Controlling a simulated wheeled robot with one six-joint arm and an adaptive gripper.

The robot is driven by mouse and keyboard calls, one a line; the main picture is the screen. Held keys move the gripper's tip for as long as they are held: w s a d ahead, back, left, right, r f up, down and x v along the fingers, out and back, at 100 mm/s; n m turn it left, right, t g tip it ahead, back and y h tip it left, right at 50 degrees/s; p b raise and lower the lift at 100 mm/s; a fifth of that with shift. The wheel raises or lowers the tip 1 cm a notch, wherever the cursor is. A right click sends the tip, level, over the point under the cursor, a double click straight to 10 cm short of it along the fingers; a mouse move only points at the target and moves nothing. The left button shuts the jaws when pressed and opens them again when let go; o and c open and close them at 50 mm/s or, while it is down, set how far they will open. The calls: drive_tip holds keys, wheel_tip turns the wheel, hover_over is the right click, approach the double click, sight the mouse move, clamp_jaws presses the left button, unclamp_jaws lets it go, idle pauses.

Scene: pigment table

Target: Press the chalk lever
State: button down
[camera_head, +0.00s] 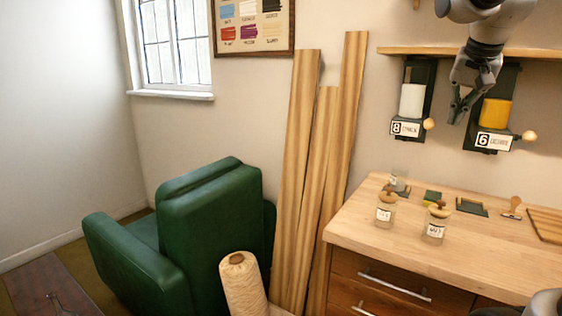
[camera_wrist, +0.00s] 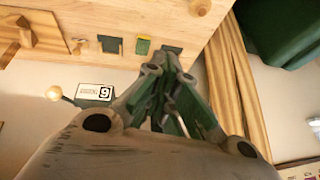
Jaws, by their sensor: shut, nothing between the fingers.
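The chalk dispenser (camera_head: 411,98) hangs on the wall under the shelf, with a white-filled cylinder and a label that seems to read "8 CHALK". Its lever ends in a pale wooden ball (camera_head: 429,124) at its lower right. My gripper (camera_head: 458,112) is shut and empty, pointing down between this dispenser and the orange one. In the head view its tips appear slightly above and right of the chalk lever ball, apart from it. In the wrist view my gripper (camera_wrist: 170,72) fills the middle, and I cannot make out the chalk dispenser there.
An orange-filled dispenser (camera_head: 493,115) labelled 6 hangs to the right; its label (camera_wrist: 95,91) and lever ball (camera_wrist: 54,93) show in the wrist view. The shelf (camera_head: 400,50) runs above. Jars (camera_head: 386,207) and a stamp (camera_head: 512,207) stand on the desk (camera_head: 470,260). Planks (camera_head: 325,180) lean left.

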drive_tip(key=s+a+f+n, duration=0.2)
drive_tip(key=s+f+n, duration=0.1)
drive_tip(key=s+f, duration=0.4)
drive_tip(key=s+a+f+n+g+y, duration=0.1)
drive_tip(key=s+f+n, duration=0.3)
drive_tip(key=s, duration=1)
wheel_tip(320, 180, down, 4)
drive_tip(key=shift+a+r, duration=0.25)
drive_tip(key=shift+a, duration=0.65)
drive_tip(key=shift+s, duration=0.1)
drive_tip(key=w+d+r+h, duration=0.1)
drive_tip(key=w+r, duration=0.3)
drive_tip(key=w, duration=0.5)
drive_tip(key=w+d+r+m+h, duration=0.1)
drive_tip(key=w+r, duration=0.3)
drive_tip(key=w, duration=0.5)
drive_tip(key=w+d+r+h, duration=0.1)
drive_tip(key=w+r, duration=0.3)
drive_tip(key=w, duration=0.5)
drive_tip(key=w+d+r+m+t+h, duration=0.1)
drive_tip(key=w+r+m, duration=0.4)
drive_tip(key=r, duration=0.6)
drive_tip(key=shift+w+d+r+t+h, duration=0.3)
drive_tip(key=shift+w+d+r+t, duration=0.1)
drive_tip(key=shift+w+d+t, duration=0.55)
